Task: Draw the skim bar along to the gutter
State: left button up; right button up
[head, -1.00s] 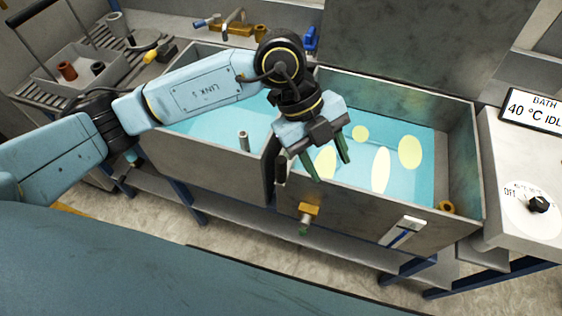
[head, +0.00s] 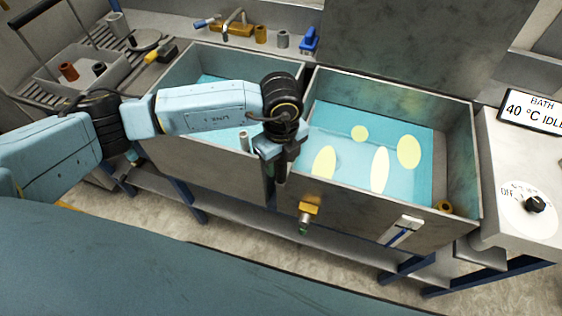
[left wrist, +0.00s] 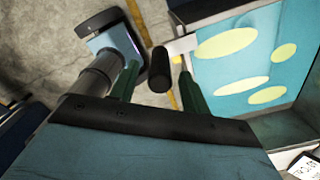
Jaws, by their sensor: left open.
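The right-hand tank (head: 380,208) holds blue water with several pale yellow patches floating on it. A dark upright handle (head: 281,172), apparently the skim bar's, stands at this tank's left end. In the left wrist view the black handle (left wrist: 160,70) lies between the green fingertips of my left gripper (left wrist: 158,68). The jaws are open, with a gap visible on each side of the handle. In the head view my left gripper (head: 281,155) hangs over the dividing wall, its fingers mostly hidden. The rest of the bar is not clear, and I cannot identify the gutter. My right gripper is not in view.
The left tank (head: 205,165) holds blue water and a short upright pipe (head: 244,140). A brass valve (head: 309,206) juts from the right tank's front. A control box (head: 520,180) with a dial stands at the right. The floating patches lie right of my gripper.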

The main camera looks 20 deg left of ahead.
pick_arm(q)
jog(key=shift+f, duration=1.05)
grip_shut()
